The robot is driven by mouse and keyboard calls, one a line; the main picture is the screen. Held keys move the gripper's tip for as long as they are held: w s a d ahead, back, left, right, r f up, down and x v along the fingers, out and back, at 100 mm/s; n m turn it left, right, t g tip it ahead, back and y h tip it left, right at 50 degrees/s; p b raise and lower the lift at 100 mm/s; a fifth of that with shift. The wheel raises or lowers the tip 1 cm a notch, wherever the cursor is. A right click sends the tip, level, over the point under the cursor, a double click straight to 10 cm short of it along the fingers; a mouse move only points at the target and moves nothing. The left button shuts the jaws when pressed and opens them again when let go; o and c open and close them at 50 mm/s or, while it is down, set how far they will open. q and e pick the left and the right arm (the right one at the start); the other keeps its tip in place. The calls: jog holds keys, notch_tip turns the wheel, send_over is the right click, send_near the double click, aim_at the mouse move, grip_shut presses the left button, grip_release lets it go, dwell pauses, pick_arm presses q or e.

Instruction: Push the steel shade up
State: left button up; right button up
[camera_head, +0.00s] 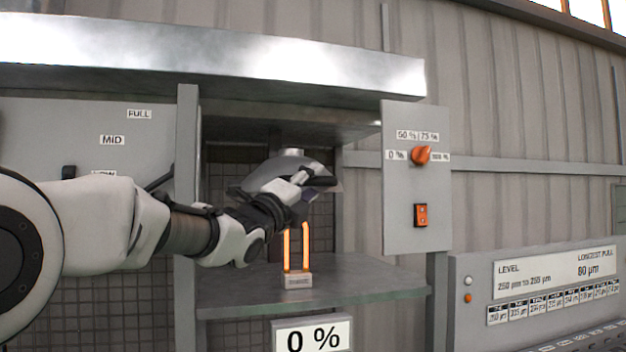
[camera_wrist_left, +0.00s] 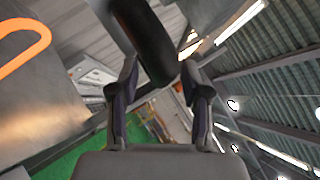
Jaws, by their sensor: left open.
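The steel shade (camera_head: 279,165) is a grey, dome-like piece hanging in the open bay above the heating element (camera_head: 305,245). The element is a glowing orange loop on a small pale block, and it also shows in the left wrist view (camera_wrist_left: 28,48). My left gripper (camera_head: 313,184) is open in front of the shade's lower part and hides some of it. In the left wrist view, a dark rounded piece (camera_wrist_left: 145,40) is beyond and between the open fingers (camera_wrist_left: 160,80); I cannot tell whether they touch it. My right gripper is out of view.
The bay has a grey shelf (camera_head: 370,287), a side post (camera_head: 187,200) and a steel hood (camera_head: 230,62) overhead. A panel with an orange knob (camera_head: 421,155) and switch (camera_head: 421,215) stands at the right. A display (camera_head: 313,337) below reads 0 %.

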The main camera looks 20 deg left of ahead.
pick_arm(q)
jog(key=shift+w+d+r, duration=0.2)
jog(key=shift+w+r, duration=0.05)
jog(key=shift+r, duration=0.05)
jog(key=shift+w+f, duration=0.1)
grip_shut()
notch_tip(320, 180, up, 14)
jog(key=p, duration=0.7)
jog(key=shift+p, duration=0.3)
jog(key=shift+a, duration=0.1)
